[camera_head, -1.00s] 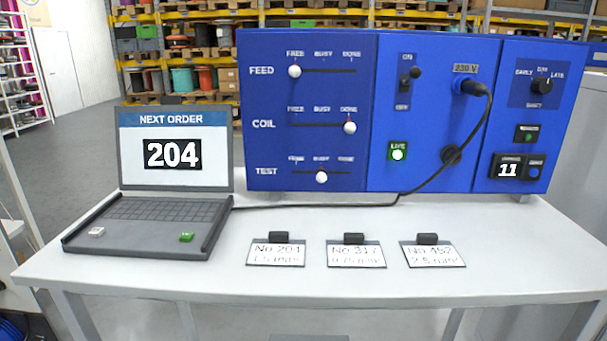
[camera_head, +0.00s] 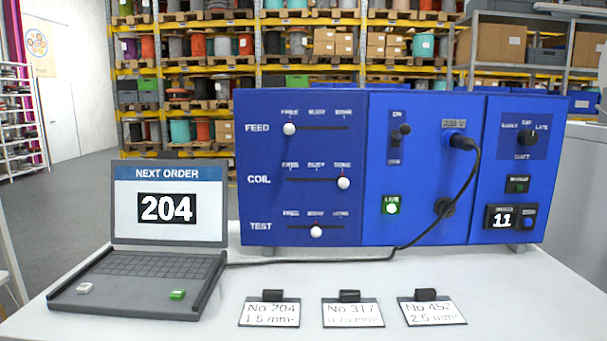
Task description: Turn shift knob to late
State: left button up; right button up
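Neither of my grippers shows in the head view.
A laptop (camera_head: 150,265) reading NEXT ORDER 204 stands on the left of the grey table (camera_head: 520,300). Three label cards (camera_head: 352,313) lie in front of the panel. A black cable (camera_head: 466,195) hangs from the 230 V socket across the panel to the table.

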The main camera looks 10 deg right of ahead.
aim_at(526, 137)
jog(key=l+z, duration=0.1)
jog(key=z, duration=0.85)
jog(key=l+z, duration=0.15)
jog(key=z, duration=0.35)
